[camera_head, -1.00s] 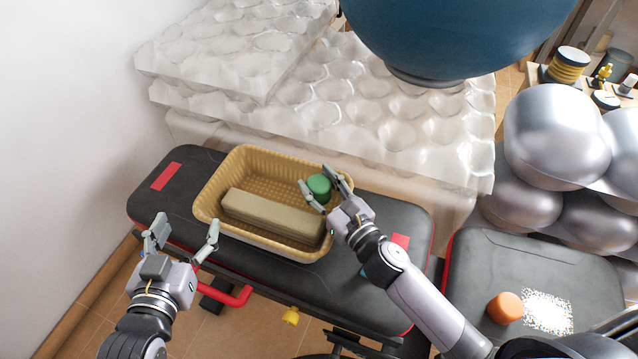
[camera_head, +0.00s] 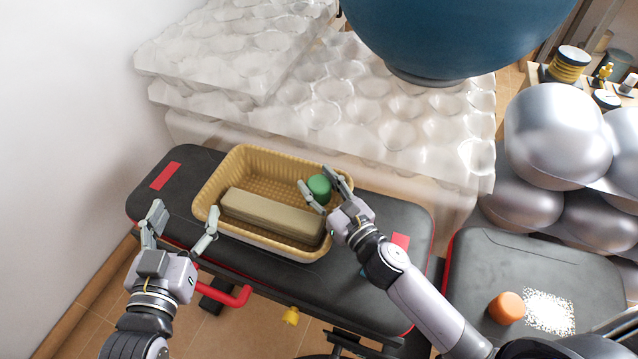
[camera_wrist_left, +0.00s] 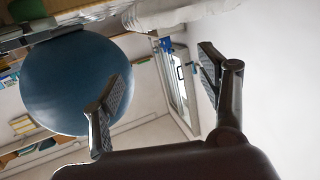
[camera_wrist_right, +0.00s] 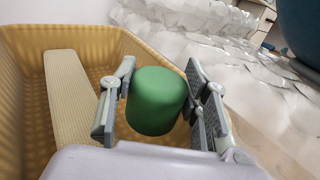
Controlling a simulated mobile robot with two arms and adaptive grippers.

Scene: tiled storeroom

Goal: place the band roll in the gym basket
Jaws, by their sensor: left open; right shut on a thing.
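The gym basket (camera_head: 212,187) is a yellow woven basket standing on the black padded bench. A green roll (camera_head: 319,188), which looks like the band roll, is at the basket's right end. My right gripper (camera_head: 323,190) is shut on it, with one finger on each side; the right wrist view shows the green roll (camera_wrist_right: 157,100) between the fingers, over the basket's inside. Whether it touches the basket floor I cannot tell. My left gripper (camera_head: 182,226) is open and empty, in front of the bench's left part. The left wrist view shows its spread fingers (camera_wrist_left: 165,95).
A long beige block (camera_head: 272,215) lies in the basket along its front side. A large blue ball (camera_head: 450,35) is at the back. Clear bubbly sheets (camera_head: 330,95) are stacked behind the bench.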

